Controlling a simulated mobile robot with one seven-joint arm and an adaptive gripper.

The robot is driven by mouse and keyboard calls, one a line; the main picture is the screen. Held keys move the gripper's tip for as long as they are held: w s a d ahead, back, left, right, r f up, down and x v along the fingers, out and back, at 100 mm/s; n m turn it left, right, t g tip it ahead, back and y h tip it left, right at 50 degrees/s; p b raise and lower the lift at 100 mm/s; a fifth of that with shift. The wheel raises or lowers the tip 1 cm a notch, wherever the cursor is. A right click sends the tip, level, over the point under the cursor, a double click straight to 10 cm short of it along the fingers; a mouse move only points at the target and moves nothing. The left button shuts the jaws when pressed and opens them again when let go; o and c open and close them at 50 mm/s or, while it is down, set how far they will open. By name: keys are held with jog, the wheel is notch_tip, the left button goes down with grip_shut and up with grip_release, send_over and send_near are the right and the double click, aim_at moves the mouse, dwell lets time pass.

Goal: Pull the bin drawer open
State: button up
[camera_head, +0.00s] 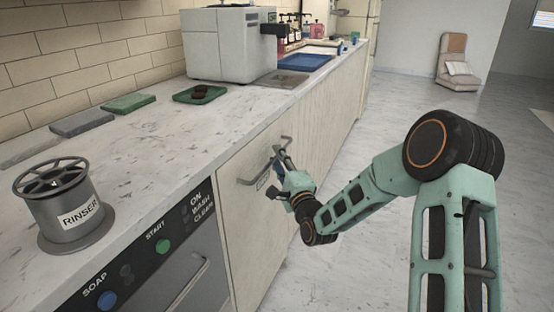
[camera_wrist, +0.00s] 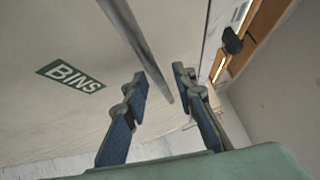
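The bin drawer is a pale wood-look panel (camera_head: 252,232) under the counter, and it looks flush with the cabinet. Its metal bar handle (camera_head: 246,182) is near the top of the panel. In the wrist view, the panel carries a green "BINS" label (camera_wrist: 70,76), and the bar (camera_wrist: 140,40) runs down to between my fingertips. My gripper (camera_head: 276,168) is at the right part of the handle. In the wrist view, my gripper (camera_wrist: 160,82) is open, with one finger on each side of the bar. I cannot tell whether either finger touches it.
A dishwasher panel (camera_head: 160,247) is left of the drawer. The marble counter (camera_head: 190,130) above holds a rinser (camera_head: 66,205), a green tray (camera_head: 200,98) and a white machine (camera_head: 230,45). The floor (camera_head: 375,120) to the right is clear, with a chair (camera_head: 456,65) far back.

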jog(key=shift+w+a, duration=0.15)
jog(key=shift+w, duration=0.25)
grip_shut()
